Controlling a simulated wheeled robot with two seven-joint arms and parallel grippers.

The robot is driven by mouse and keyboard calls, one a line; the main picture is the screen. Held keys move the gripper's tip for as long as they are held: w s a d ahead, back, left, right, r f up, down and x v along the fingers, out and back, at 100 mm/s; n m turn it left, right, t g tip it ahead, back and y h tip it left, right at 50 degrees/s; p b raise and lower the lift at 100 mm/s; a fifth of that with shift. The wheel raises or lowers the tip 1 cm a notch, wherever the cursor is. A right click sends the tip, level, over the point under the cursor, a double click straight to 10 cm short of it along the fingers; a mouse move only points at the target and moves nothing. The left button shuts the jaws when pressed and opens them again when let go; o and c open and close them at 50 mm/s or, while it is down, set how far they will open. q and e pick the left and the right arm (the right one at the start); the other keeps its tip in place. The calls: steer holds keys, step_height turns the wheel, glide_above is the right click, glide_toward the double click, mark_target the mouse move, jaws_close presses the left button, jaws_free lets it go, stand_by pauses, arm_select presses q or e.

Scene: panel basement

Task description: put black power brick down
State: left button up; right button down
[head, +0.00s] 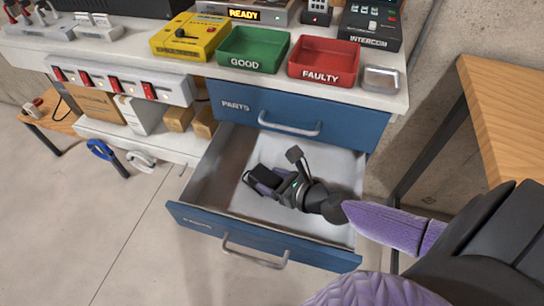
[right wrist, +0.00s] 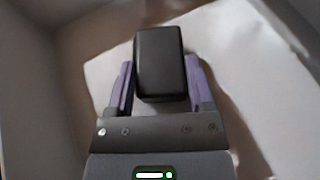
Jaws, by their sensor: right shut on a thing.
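The black power brick (head: 264,175) is a small dark block inside the open lower drawer (head: 228,203). My right gripper (head: 262,181) reaches down into this drawer from the right and is shut on the brick. In the right wrist view the brick (right wrist: 160,62) sits between the two purple fingers (right wrist: 160,85), its dark face towards the camera. The pale drawer floor shows beyond it. I cannot tell whether the brick touches the floor. My left gripper is not in view.
Closed upper drawer (head: 290,115) sits above the open one. On the bench stand a green GOOD tray (head: 252,63), a red FAULTY tray (head: 322,76), a yellow tester (head: 190,36) and a small metal dish (head: 381,79). A wooden table (head: 515,110) stands at right.

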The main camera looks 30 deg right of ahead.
steer(key=shift+f, duration=0.1)
jaws_free()
steer(key=shift+s+d+r, duration=0.1)
steer(key=shift+s+r, duration=0.15)
steer(key=shift+r, duration=0.05)
steer(key=v, duration=1.1)
steer(key=shift+s+r, duration=0.1)
steer(key=shift+s, duration=0.15)
